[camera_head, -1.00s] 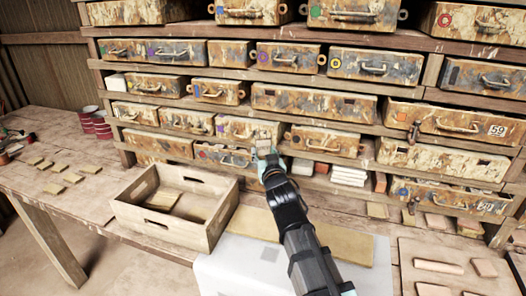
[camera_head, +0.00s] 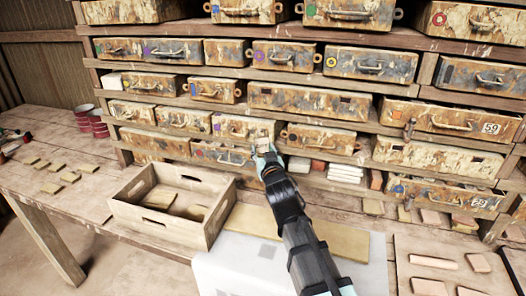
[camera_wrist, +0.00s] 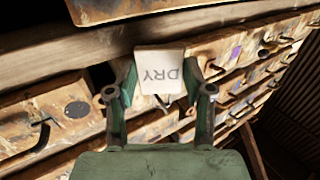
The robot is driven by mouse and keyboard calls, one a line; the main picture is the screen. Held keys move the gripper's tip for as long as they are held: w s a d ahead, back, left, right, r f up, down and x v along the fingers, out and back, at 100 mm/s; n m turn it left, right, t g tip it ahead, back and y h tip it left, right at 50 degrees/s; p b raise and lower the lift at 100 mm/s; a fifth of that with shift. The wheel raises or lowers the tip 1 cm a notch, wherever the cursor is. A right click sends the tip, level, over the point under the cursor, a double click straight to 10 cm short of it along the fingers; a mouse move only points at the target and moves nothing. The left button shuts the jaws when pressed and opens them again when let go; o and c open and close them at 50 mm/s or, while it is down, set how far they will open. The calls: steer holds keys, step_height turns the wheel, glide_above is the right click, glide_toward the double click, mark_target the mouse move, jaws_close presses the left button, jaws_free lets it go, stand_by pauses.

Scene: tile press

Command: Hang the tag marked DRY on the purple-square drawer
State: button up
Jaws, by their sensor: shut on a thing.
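My gripper (camera_wrist: 158,92) is shut on a pale tag (camera_wrist: 160,72) that reads DRY, upside down in the wrist view. The tag stands out between the fingertips, and its lettered face shows. In the head view my gripper (camera_head: 264,150) is in front of the lower middle drawers. A worn drawer (camera_head: 240,126) with a small purple mark at its left end is right behind and above it. The mark looks square but is too small to be sure. I cannot tell whether the tag touches a drawer.
Rows of rusty drawers with coloured marks and handles fill the rack. An open wooden crate (camera_head: 157,222) stands on the bench at front left. White blocks (camera_head: 346,172) lie on a shelf right of my gripper. Small tiles (camera_head: 50,187) lie on the left bench.

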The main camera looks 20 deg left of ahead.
steer(key=o, duration=0.8)
steer(key=shift+w, duration=0.1)
steer(key=shift+o, duration=0.2)
steer(key=shift+d, duration=0.1)
